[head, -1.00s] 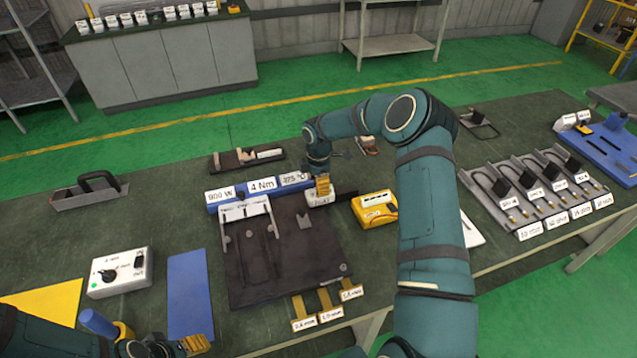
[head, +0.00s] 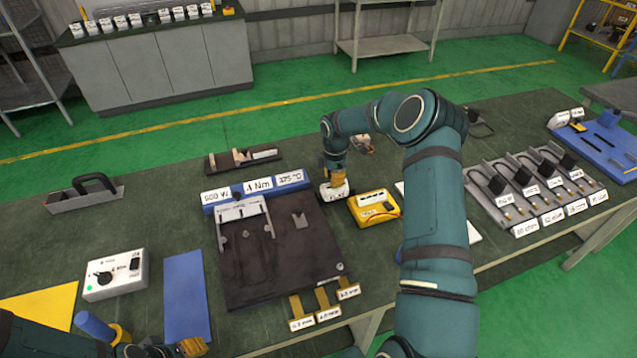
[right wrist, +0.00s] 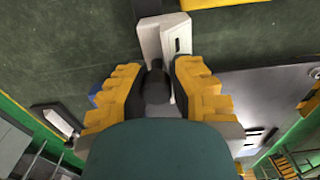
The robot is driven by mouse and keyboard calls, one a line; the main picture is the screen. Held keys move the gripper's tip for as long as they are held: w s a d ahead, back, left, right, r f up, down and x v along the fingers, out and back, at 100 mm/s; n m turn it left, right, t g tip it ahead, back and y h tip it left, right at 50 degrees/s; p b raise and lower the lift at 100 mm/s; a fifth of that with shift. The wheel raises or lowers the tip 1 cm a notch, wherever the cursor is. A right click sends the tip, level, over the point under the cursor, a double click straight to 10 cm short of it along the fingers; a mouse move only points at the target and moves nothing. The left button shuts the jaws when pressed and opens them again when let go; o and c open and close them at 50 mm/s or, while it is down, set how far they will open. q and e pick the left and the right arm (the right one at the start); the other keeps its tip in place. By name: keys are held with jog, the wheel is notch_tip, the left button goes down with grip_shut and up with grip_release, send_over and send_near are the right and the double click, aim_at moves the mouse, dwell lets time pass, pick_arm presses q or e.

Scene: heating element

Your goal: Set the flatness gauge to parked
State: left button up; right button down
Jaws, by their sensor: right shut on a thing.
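A small white block (head: 334,190), which I take to be the flatness gauge, is just right of the dark fixture's (head: 300,262) back right corner. My right gripper (head: 334,177) is over it, pointing down. In the right wrist view the white block (right wrist: 163,38) has a dark slot, and its black stem (right wrist: 156,88) stands between the yellow fingers, which are shut on it. I cannot tell whether the block touches the table. My left gripper (head: 160,340) is open and empty at the bottom left, partly cut off by the frame.
A yellow meter (head: 374,207) stands close to the right of the white block. A blue bar with labels (head: 257,190) lies along the fixture's back edge. A white knob box (head: 116,273) and blue mat (head: 185,295) are left. A slotted rack (head: 535,192) is right.

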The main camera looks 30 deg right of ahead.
jog(key=shift+s+d, duration=0.15)
jog(key=shift+d, duration=1)
jog(key=c, duration=1.1)
grip_release()
jog(key=o, duration=0.3)
jog(key=shift+d+f, duration=0.15)
jog(key=shift+r, duration=0.25)
notch_tip(320, 180, up, 12)
jog(key=shift+f, duration=0.15)
jog(key=shift+f, duration=0.1)
